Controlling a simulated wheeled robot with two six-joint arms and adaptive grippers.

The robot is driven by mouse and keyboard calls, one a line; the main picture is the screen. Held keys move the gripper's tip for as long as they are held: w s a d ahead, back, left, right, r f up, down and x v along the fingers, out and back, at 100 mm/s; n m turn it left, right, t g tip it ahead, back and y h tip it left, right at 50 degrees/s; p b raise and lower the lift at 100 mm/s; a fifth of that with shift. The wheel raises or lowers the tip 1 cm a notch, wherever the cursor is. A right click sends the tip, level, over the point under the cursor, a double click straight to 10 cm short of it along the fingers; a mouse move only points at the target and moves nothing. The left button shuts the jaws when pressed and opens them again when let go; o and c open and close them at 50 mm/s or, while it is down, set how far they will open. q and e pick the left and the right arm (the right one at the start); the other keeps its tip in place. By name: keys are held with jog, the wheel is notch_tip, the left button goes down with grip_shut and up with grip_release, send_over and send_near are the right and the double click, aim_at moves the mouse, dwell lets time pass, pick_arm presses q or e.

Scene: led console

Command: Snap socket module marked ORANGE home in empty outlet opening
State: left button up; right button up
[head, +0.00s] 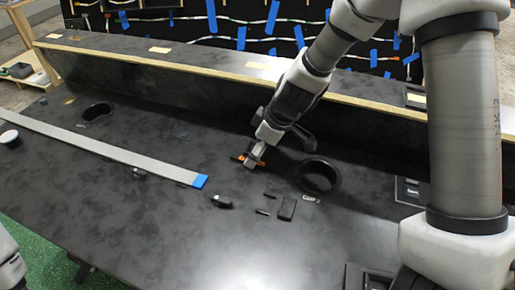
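My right arm comes in from the right, and its gripper (254,158) is low over the middle of the dark console. Small orange parts show on both sides of the fingertips. I cannot tell whether they belong to the gripper or to something between the fingers, nor whether the fingers are open. I cannot read any ORANGE marking. Small dark pieces lie on the console, among them a rectangular block (287,208) and a rounded piece (221,201). A framed outlet plate (410,191) is at the right, partly behind my arm. My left gripper is out of view.
A round hole (318,176) is right of my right gripper, and another (97,112) is at the left. A long grey strip with a blue end (200,181) crosses the left side. A raised wood-edged ledge (190,66) runs behind. The front middle is clear.

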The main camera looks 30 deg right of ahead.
jog(key=shift+f, duration=0.1)
jog(key=o, duration=1.1)
jog(key=v, duration=0.7)
jog(key=shift+s+r, duration=0.15)
jog(key=shift+r, duration=0.1)
